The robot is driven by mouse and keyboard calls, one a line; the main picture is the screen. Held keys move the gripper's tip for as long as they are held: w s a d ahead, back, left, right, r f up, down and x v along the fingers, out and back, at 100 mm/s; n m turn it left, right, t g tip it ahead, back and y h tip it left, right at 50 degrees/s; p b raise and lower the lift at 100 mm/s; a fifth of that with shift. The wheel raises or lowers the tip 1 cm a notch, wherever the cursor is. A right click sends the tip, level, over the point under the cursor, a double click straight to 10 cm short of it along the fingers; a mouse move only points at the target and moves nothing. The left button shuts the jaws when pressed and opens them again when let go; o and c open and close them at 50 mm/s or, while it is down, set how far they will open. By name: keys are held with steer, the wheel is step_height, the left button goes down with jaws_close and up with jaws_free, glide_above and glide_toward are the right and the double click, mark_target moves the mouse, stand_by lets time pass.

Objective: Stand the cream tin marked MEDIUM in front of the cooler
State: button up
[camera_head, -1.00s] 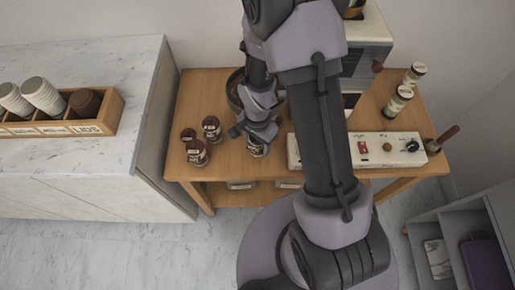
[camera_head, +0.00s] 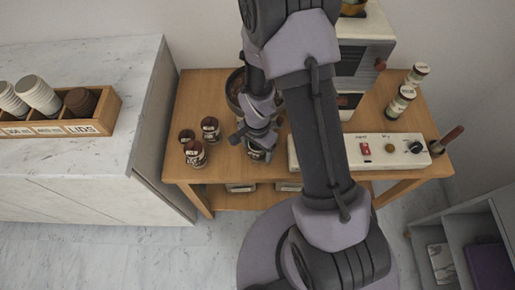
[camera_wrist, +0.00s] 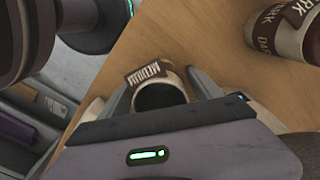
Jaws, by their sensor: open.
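The cream tin marked MEDIUM (camera_wrist: 155,76) shows in the wrist view between my gripper's fingers, with its brown label facing up. In the head view the tin (camera_head: 257,154) stands on the wooden table, partly hidden under my gripper (camera_head: 256,140). My gripper (camera_wrist: 158,97) is open around the tin, one finger on each side; I cannot tell whether they touch it. A round dark basin (camera_head: 233,92), which looks like the cooler, sits behind my gripper and is partly hidden by my arm.
A tin marked DARK (camera_wrist: 287,28) is close at right in the wrist view. Several brown-labelled tins, one here (camera_head: 195,154), stand left of my gripper. A white control panel (camera_head: 398,151) lies right. The table's front edge is near.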

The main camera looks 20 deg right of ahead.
step_height(320, 180, up, 26)
steer(key=n+t+p, duration=0.2)
steer(key=p, duration=0.3)
steer(key=s+a+r+n+t+y, duration=0.1)
steer(key=s+a+r+n+t, duration=0.1)
steer(key=s+r, duration=0.4)
steer(key=s+a+r+n+t+y, duration=0.1)
steer(key=s+r+n, duration=0.1)
steer(key=s+r, duration=0.4)
steer(key=shift+s+a+r+n+t, duration=0.3)
steer(key=shift+s+a+r+t, duration=0.1)
steer(key=shift+r, duration=0.55)
